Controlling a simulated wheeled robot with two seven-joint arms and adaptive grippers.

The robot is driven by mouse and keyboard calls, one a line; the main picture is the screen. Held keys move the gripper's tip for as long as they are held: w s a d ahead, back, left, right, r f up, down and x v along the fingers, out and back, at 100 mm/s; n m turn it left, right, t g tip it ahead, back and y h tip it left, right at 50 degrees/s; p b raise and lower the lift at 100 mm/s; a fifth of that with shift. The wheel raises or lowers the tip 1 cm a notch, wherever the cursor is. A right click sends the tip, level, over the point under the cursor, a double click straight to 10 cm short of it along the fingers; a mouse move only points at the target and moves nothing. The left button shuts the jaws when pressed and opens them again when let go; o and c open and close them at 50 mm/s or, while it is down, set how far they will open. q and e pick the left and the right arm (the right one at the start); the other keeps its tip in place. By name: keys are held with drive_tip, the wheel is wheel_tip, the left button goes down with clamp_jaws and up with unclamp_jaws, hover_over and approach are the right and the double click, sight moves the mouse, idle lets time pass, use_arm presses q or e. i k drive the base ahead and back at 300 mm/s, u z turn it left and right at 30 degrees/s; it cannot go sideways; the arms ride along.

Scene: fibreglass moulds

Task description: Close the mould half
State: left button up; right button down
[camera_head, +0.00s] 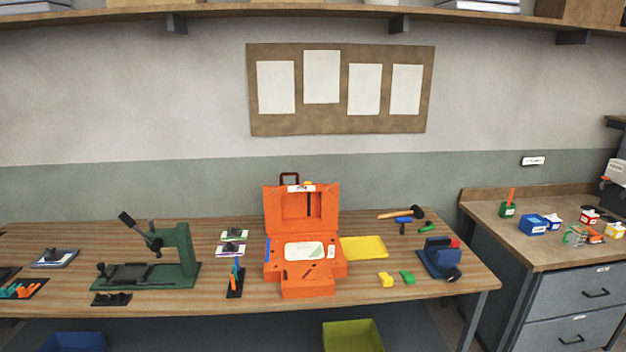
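An orange hinged case-like mould (308,292) stands in the middle of the wooden workbench. Its upper half (272,207) is raised roughly upright at the back, with a white label and a dark red handle on top. The lower half lies flat and holds a whitish panel (305,251) and small pieces. The mould is open. Neither of my grippers shows in the head view.
A green press (184,262) stands left of the mould, with small tools between. A yellow sheet (364,247) lies touching or close to its right side. Yellow (385,280) and green (407,277) blocks, a blue vice (438,262) and a mallet (402,213) are further right.

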sight(299, 207)
drive_tip(key=z, duration=0.55)
drive_tip(key=i, duration=0.75)
drive_tip(key=z, duration=0.45)
drive_tip(key=i, duration=0.75)
drive_tip(key=u, duration=0.85)
drive_tip(key=i, duration=0.65)
drive_tip(key=u, duration=0.6)
